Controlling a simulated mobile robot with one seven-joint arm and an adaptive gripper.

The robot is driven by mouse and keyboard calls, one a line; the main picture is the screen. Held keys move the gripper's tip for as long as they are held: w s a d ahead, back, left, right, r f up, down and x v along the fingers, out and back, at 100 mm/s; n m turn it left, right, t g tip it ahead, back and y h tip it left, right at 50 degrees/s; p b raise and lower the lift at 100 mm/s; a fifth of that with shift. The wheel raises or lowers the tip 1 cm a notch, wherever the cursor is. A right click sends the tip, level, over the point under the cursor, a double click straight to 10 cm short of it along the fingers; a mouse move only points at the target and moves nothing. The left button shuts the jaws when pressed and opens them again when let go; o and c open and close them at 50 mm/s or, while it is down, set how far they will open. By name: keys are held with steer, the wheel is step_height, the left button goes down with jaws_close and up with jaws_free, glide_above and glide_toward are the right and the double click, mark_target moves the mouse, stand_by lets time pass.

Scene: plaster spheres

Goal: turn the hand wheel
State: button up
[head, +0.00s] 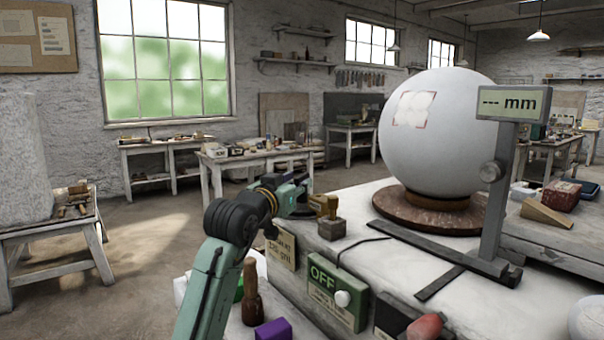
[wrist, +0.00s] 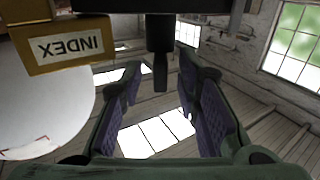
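My gripper (head: 296,196) is at the left edge of the bench, beside a brass block (head: 326,207). In the wrist view my gripper (wrist: 162,75) is open, its two purple-padded fingers well apart. A dark upright peg (wrist: 160,62) hangs from a dark bar (wrist: 150,6) at the top of that view. In the picture the peg lies between the fingertips, with a gap on each side. Bar and peg may be part of the hand wheel; I cannot tell for sure. The brass block marked INDEX (wrist: 65,45) appears upside down beside them. I cannot make out the wheel in the head view.
A large white sphere (head: 430,130) stands on a brown round turntable (head: 395,215). A gauge post with a display (head: 513,103) reads "--- mm". A green OFF box (head: 330,295) is on the bench front. A wooden-handled tool (head: 251,295) and purple block (head: 273,330) are near my arm.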

mark_target(302, 180)
steer(key=shift+p+x, duration=0.5)
steer(key=shift+x, duration=1.35)
steer(key=shift+c, duration=0.5)
steer(key=c, duration=0.5)
jaws_close()
steer(key=shift+d, duration=0.15)
